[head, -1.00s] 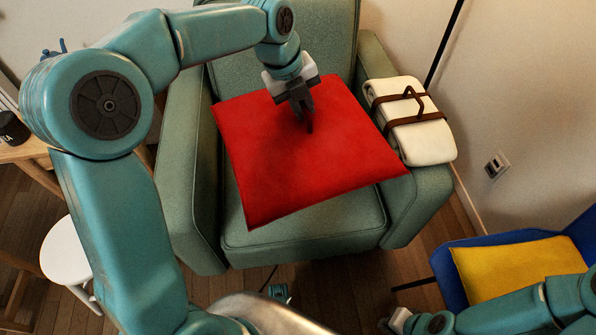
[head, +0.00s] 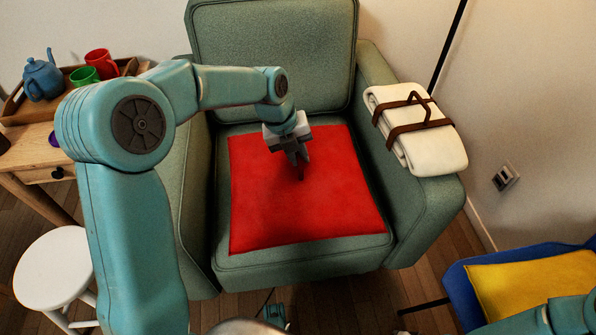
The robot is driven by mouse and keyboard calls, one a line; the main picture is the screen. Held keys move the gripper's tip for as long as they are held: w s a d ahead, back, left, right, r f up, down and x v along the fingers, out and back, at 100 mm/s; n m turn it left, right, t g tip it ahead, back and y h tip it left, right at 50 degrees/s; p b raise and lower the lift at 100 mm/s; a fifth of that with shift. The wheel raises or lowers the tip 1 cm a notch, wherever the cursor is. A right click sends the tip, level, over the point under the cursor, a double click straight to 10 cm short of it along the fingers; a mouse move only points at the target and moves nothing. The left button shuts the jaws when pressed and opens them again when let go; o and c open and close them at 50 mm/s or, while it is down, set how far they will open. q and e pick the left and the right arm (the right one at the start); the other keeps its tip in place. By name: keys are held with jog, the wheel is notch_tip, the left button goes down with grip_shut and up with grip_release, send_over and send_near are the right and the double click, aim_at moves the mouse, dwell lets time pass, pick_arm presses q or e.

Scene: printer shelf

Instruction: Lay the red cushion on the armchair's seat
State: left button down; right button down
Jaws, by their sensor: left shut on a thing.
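The red cushion (head: 315,205) is a flat square between the arms of the green armchair (head: 215,255). It looks level and appears to lie on the seat, with a strip of green seat showing along its front and right edges. Whether its whole underside touches cannot be told. My left gripper (head: 299,170) points down at the cushion's upper middle and is shut on it. The fingertips hide a small part of the cushion. Part of my right arm shows at the bottom right, but its gripper is out of view.
A white bundle with brown straps (head: 415,130) lies on the armchair's right arm. A blue chair (head: 458,290) with a yellow cushion (head: 535,283) stands at the lower right. A white stool (head: 50,268) and a wooden table (head: 30,165) with a blue teapot (head: 43,77) and mugs are left.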

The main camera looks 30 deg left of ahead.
pick_arm(q)
notch_tip(320, 180, down, 5)
jog(key=shift+b, duration=0.85)
jog(key=shift+f, duration=0.35)
jog(key=shift+f, duration=0.15)
jog(key=c, duration=1.1)
grip_release()
